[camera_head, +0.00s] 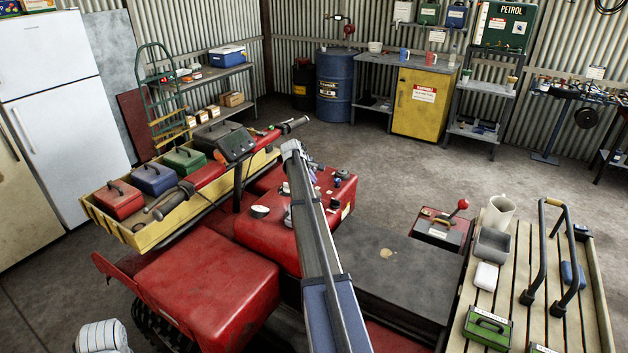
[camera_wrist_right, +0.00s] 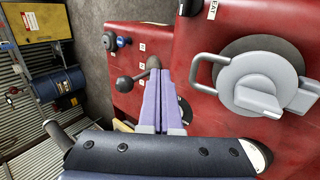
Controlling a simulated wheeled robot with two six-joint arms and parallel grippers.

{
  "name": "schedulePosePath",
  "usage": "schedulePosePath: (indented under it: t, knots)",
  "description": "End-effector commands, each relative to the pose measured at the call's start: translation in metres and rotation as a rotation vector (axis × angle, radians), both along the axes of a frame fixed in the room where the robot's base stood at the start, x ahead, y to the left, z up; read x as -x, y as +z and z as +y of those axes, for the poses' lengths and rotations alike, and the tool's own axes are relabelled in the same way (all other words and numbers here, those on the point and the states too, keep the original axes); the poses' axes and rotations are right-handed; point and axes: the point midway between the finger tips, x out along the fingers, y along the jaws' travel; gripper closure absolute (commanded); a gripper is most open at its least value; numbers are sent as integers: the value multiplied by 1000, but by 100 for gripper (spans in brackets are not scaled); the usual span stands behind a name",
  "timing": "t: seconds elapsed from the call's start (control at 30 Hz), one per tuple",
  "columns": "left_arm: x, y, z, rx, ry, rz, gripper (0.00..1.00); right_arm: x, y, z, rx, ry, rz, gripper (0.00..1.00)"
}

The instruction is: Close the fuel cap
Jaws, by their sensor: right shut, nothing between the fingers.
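The fuel cap (camera_wrist_right: 268,88) is a light grey disc with a raised wing grip, at the right of the right wrist view. A grey looped bracket (camera_wrist_right: 200,72) joins its left side. It sits off-centre against a dark round patch (camera_wrist_right: 240,52) on the red body; I cannot tell whether that is the open filler. My left gripper is out of view.
A lever with a dark ball knob (camera_wrist_right: 124,86) stands close left of my right fingers, near small knobs. The red quad (camera_head: 210,290) carries a yellow front tray (camera_head: 120,228) of boxes and handlebars. A slatted rear rack (camera_head: 535,270) holds several items at right.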

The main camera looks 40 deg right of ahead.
Motion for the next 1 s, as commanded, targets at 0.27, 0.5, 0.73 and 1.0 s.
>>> schedulePosePath:
  t: [0.27,0.5,0.73,1.0]
  knots:
    - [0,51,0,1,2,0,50,-1,51,-2,0,1,-1,100]
    - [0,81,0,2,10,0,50,-2,82,-4,0,1,-1,100]
    - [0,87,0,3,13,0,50,-2,87,-5,0,1,-1,100]
    - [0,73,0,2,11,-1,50,26,63,1,-116,50,-54,100]
